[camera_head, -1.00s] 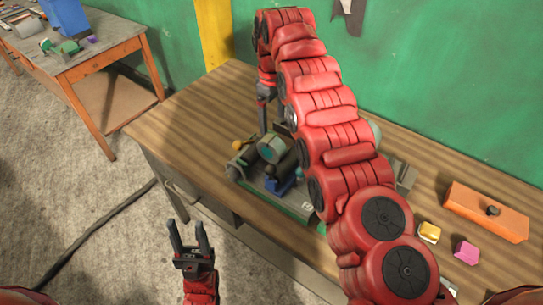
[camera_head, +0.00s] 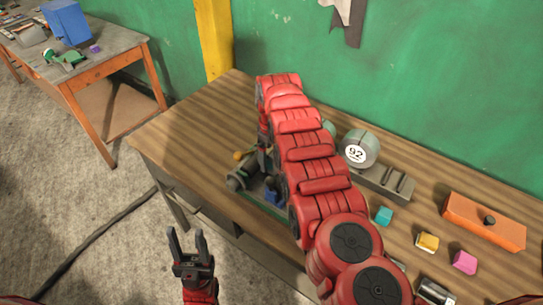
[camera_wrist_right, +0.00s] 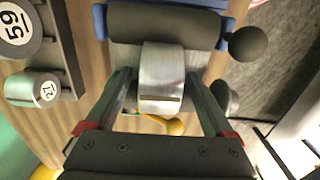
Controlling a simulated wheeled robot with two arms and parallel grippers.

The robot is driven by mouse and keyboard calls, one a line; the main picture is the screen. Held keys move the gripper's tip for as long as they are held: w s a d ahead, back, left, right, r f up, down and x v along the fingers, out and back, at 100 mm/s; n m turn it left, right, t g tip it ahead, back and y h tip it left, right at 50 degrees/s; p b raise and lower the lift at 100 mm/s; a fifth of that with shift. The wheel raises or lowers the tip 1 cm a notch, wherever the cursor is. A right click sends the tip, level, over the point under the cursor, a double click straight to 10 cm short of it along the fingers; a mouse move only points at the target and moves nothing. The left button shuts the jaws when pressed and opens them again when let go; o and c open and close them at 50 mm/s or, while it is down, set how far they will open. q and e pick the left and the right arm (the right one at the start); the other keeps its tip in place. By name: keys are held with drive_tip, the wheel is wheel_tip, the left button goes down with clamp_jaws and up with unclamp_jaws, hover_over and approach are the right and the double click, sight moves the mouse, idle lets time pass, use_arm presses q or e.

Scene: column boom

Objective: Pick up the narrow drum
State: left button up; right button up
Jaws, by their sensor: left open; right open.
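A short silver drum (camera_wrist_right: 162,80), which looks like the narrow drum, lies between the fingers of my open right gripper (camera_wrist_right: 160,88) in the right wrist view. A finger stands on each side of it; I cannot tell whether they touch it. In the head view my right gripper (camera_head: 266,155) is down at the dark fixture (camera_head: 240,178), and my arm hides the drum there. A dark roller (camera_wrist_right: 165,26) lies just beyond the drum. My left gripper (camera_head: 190,250) is open and empty, in front of the table, away from the fixture.
A rack (camera_head: 385,183) holds a drum marked 92 (camera_head: 359,149). An orange block (camera_head: 484,221) and teal (camera_head: 383,215), yellow (camera_head: 427,242) and pink (camera_head: 464,262) pieces lie right. The table's back left is clear.

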drive_tip(key=shift+f, duration=0.5)
clamp_jaws()
drive_tip(key=shift+r, duration=0.15)
wheel_tip(320, 180, up, 8)
drive_tip(key=b, duration=0.3)
drive_tip(key=shift+w, duration=0.1)
drive_tip(key=shift+r, duration=0.9)
